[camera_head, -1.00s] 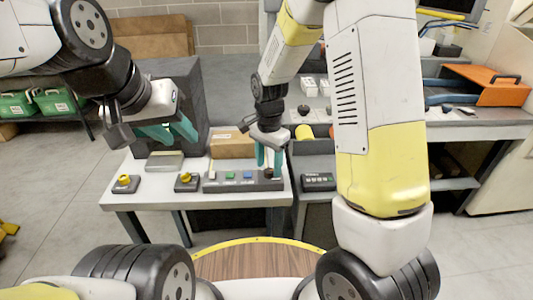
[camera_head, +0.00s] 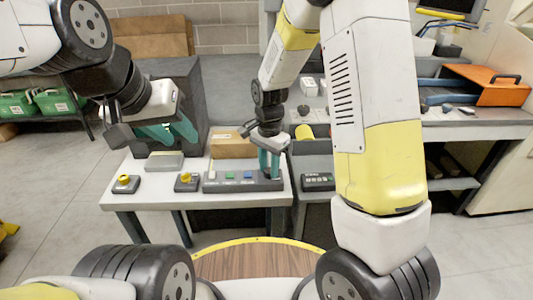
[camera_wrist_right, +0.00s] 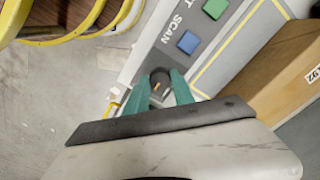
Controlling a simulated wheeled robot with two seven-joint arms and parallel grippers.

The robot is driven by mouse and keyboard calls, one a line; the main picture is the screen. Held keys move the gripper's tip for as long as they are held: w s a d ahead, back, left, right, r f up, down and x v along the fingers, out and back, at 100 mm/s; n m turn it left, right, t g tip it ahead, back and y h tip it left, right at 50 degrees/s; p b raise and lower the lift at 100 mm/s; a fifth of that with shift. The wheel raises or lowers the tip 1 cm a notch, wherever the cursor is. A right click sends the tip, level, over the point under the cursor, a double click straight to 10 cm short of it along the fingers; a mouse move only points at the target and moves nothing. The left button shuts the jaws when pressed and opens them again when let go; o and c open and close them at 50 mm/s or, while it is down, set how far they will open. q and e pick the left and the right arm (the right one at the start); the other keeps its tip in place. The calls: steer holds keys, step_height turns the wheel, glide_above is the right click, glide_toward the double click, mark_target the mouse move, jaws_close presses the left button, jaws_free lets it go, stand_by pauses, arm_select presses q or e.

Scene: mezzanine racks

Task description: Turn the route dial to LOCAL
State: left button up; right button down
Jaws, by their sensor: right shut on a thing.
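A grey control strip (camera_head: 212,187) lies along the front of the white table, with a green button and a blue button (camera_head: 247,175). At its right end my right gripper (camera_head: 269,173) points down and is shut on a dark round dial. In the right wrist view the dial (camera_wrist_right: 160,77) shows between the two green fingertips, with a small orange mark near it. Its lettering and setting cannot be read. The word SCAN shows beside the blue button (camera_wrist_right: 188,42). My left gripper (camera_head: 178,136) is open and empty above the table's back left.
Two yellow-knobbed boxes, one (camera_head: 126,183) at far left and one (camera_head: 187,181) beside the strip, stand on the table. A cardboard box (camera_head: 232,146) stands behind the strip. A dark keypad (camera_head: 318,181) is to the right.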

steer(key=n, duration=1.3)
steer(key=shift+n, duration=2.3)
steer(key=c, duration=1.1)
jaws_free()
